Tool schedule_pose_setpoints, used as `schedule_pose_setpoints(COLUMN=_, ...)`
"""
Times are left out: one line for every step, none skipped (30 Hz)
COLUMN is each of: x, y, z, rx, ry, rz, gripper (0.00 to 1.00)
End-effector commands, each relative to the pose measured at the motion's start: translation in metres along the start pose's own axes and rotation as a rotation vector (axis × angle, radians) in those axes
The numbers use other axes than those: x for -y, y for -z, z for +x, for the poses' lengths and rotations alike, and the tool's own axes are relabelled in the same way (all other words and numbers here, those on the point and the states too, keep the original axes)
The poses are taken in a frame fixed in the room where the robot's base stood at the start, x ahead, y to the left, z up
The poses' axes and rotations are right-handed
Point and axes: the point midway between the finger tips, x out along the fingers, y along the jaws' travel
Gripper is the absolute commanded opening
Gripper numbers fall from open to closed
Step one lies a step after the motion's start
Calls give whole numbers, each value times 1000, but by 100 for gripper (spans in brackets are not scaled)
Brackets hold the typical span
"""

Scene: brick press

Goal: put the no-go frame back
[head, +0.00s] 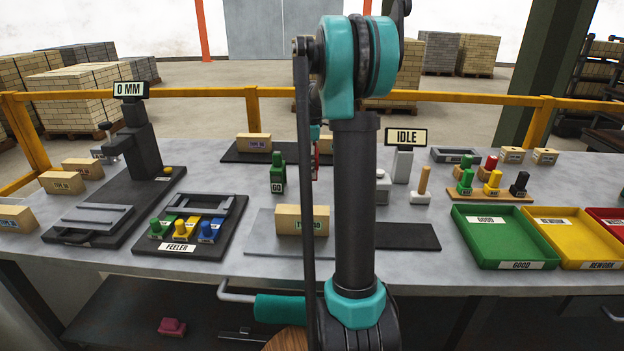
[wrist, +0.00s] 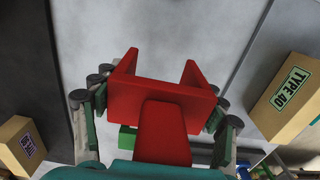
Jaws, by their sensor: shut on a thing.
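The no-go frame (wrist: 160,110) is a red U-shaped gauge with a red handle, its two prongs pointing away from the wrist camera. My gripper (wrist: 155,112) is shut on it, with a finger on each side. The frame is above the grey tabletop; its height is hard to tell. In the head view only a red sliver of the frame (head: 325,145) shows, as my arm hides most of it and the gripper. The green GO frame (head: 277,176) stands upright on the table, left of my arm.
A brick (head: 290,219) stands on a grey plate in front of my arm. A TYPE 40 brick (wrist: 290,97) shows at right in the wrist view. The FEELER tray (head: 222,247) is at left. An IDLE sign (head: 405,137) and a green GOOD tray (head: 480,220) are at right.

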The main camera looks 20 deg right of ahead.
Motion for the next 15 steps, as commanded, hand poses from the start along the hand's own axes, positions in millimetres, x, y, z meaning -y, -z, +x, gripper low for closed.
schedule_pose_setpoints(x=-1, y=0, z=7, rx=0, ry=0, rz=0, gripper=29)
schedule_pose_setpoints(x=-1, y=0, z=10, rx=0, ry=0, rz=0, gripper=29)
schedule_pose_setpoints(x=-1, y=0, z=13, rx=0, ry=0, rz=0, gripper=29)
schedule_pose_setpoints(x=-1, y=0, z=15, rx=0, ry=0, rz=0, gripper=29)
schedule_pose_setpoints(x=0, y=0, z=16, rx=0, ry=0, rz=0, gripper=29)
schedule_pose_setpoints(x=0, y=0, z=18, rx=0, ry=0, rz=0, gripper=29)
schedule_pose_setpoints(x=0, y=0, z=20, rx=0, ry=0, rz=0, gripper=29)
schedule_pose_setpoints(x=0, y=0, z=22, rx=0, ry=0, rz=0, gripper=29)
schedule_pose_setpoints(x=0, y=0, z=25, rx=0, ry=0, rz=0, gripper=29)
schedule_pose_setpoints(x=0, y=0, z=29, rx=0, ry=0, rz=0, gripper=29)
schedule_pose_setpoints(x=-1, y=0, z=33, rx=0, ry=0, rz=0, gripper=29)
schedule_pose_setpoints(x=-1, y=0, z=39, rx=0, ry=0, rz=0, gripper=29)
schedule_pose_setpoints(x=-1, y=0, z=43, rx=0, ry=0, rz=0, gripper=29)
schedule_pose_setpoints(x=-1, y=0, z=47, rx=0, ry=0, rz=0, gripper=29)
schedule_pose_setpoints(x=0, y=0, z=52, rx=0, ry=0, rz=0, gripper=29)
